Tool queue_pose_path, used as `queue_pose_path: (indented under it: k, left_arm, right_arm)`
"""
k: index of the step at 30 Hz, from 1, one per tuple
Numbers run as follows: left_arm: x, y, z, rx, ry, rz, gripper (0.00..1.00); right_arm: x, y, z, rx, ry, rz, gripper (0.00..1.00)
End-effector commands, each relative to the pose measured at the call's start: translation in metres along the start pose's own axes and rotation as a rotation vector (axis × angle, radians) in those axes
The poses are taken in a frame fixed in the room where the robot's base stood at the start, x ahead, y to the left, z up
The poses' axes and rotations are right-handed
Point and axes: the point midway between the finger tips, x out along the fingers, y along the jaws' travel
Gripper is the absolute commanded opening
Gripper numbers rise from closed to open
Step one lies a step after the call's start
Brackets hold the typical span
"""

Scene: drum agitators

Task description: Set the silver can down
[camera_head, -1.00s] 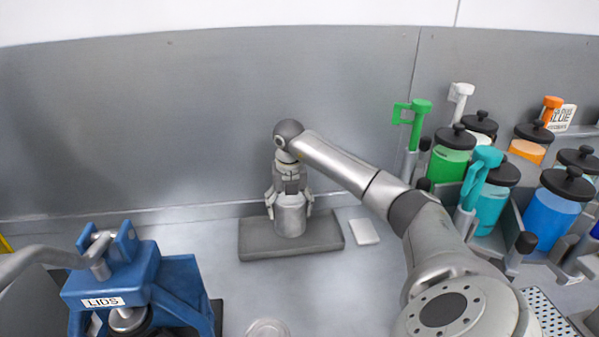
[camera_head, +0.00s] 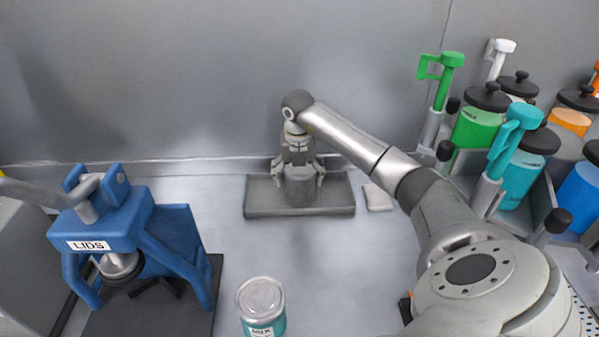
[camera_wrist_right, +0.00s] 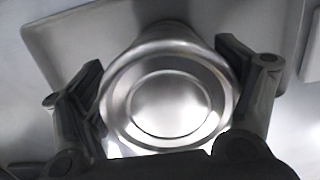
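The silver can (camera_head: 300,188) is upright over the grey plate (camera_head: 335,205) at the back of the bench. My right gripper (camera_head: 299,175) points down over it, with one finger on each side, close against its wall. In the right wrist view the can's round top (camera_wrist_right: 168,100) fills the space between the fingers of the right gripper (camera_wrist_right: 160,55). The can's base appears to be at the plate, but I cannot tell if it bears on it. My left gripper is not in view.
A blue press labelled LIDS (camera_head: 125,235) stands at the left. A teal-labelled can (camera_head: 261,305) stands at the front. A small pale pad (camera_head: 377,197) lies beside the plate. A rack of coloured jars (camera_head: 477,125) and handled tools fills the right. The bench's middle is clear.

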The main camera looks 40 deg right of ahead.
Motion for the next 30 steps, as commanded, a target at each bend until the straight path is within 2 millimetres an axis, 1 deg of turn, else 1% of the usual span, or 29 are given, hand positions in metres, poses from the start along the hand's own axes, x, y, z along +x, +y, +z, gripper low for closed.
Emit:
queue_pose_path:
  k: [1,3,6,10,14,17,20,21,24,28,30]
  left_arm:
    - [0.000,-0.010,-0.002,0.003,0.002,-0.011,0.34]
    - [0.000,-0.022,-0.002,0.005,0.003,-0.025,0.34]
    - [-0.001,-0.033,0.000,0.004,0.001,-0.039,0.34]
    - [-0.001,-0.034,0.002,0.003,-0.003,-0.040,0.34]
    - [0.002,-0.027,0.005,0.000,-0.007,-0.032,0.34]
    - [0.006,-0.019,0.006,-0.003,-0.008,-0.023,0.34]
    - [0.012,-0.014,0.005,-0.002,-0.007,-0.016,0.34]
    - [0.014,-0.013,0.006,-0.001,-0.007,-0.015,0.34]
    - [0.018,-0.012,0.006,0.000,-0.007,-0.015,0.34]
    - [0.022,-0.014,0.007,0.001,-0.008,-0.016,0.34]
    - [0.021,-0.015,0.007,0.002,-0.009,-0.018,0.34]
  right_arm:
    - [-0.001,0.000,0.000,0.000,-0.001,0.000,0.96]
    - [-0.001,0.000,0.001,0.001,-0.001,0.001,0.96]
    - [-0.001,0.000,0.001,0.001,-0.002,0.001,0.96]
    - [-0.001,0.000,0.001,0.001,-0.002,0.001,0.96]
    - [-0.006,0.000,0.001,0.000,-0.004,0.002,0.96]
    - [-0.020,0.000,0.002,0.000,-0.008,0.003,0.96]
    - [-0.040,0.000,0.002,0.001,-0.008,0.004,0.96]
    - [-0.049,0.000,0.002,0.001,-0.009,0.005,0.96]
    - [-0.072,0.000,0.002,0.002,-0.009,0.004,0.96]
    - [-0.096,0.000,0.002,0.001,-0.007,0.003,0.96]
    - [-0.107,0.000,0.001,0.001,-0.005,0.003,0.96]
